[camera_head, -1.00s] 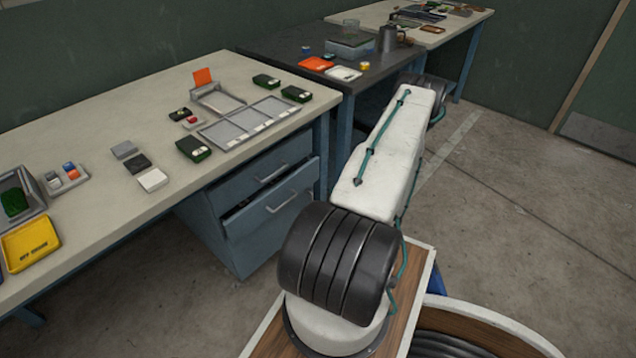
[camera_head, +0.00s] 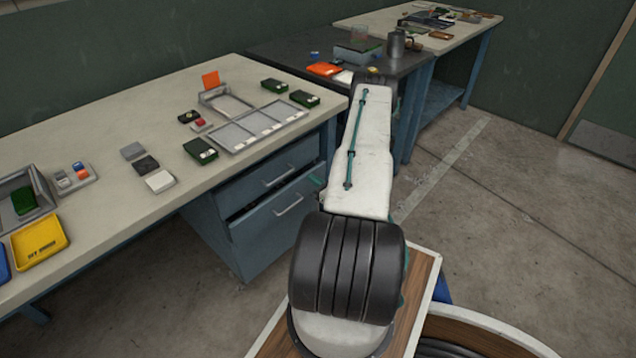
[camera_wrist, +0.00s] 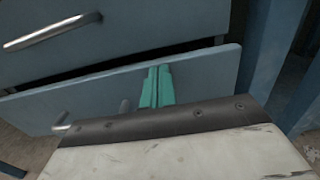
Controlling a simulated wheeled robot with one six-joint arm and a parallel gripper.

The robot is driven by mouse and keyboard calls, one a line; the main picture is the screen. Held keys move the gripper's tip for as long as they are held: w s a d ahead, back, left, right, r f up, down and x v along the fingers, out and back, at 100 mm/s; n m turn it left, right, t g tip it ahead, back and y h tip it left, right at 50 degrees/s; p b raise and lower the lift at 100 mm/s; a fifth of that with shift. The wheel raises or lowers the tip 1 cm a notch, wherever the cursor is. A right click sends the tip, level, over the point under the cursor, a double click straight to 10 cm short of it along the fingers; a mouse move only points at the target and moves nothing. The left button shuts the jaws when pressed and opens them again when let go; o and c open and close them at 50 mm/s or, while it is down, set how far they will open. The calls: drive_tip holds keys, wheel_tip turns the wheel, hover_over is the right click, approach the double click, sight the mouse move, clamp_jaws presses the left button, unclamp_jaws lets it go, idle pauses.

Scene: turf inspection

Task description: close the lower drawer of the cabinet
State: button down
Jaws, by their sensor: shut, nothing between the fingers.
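The blue-grey cabinet (camera_head: 213,222) stands under the long bench. Its lower drawer (camera_head: 262,240) is part-way out, with a dark gap above its front. In the wrist view, the lower drawer front (camera_wrist: 40,108) slants across the middle, below the upper drawer (camera_wrist: 130,28) and its bar handle (camera_wrist: 50,32). My gripper (camera_wrist: 157,76) has two teal fingers pressed together with nothing between them. They lie over the drawer front near its top edge; I cannot tell whether they touch it. The lower handle (camera_wrist: 62,123) is mostly hidden by my wrist. In the head view my arm hides most of the gripper.
The bench top (camera_head: 100,130) carries trays and small boxes. A dark table (camera_head: 290,50) stands behind my arm. In the wrist view, a blue bench leg (camera_wrist: 265,55) stands right of the drawer. Open floor (camera_head: 530,220) lies to the right.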

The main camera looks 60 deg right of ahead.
sight(305, 173)
drive_tip(key=shift+w, duration=0.1)
drive_tip(key=x, duration=0.3)
drive_tip(key=shift+w+d, duration=0.1)
drive_tip(key=shift+w, duration=0.25)
drive_tip(key=shift+w+d+r, duration=0.15)
drive_tip(key=shift+w, duration=0.25)
drive_tip(key=v, duration=1.4)
drive_tip(key=shift+s, duration=0.4)
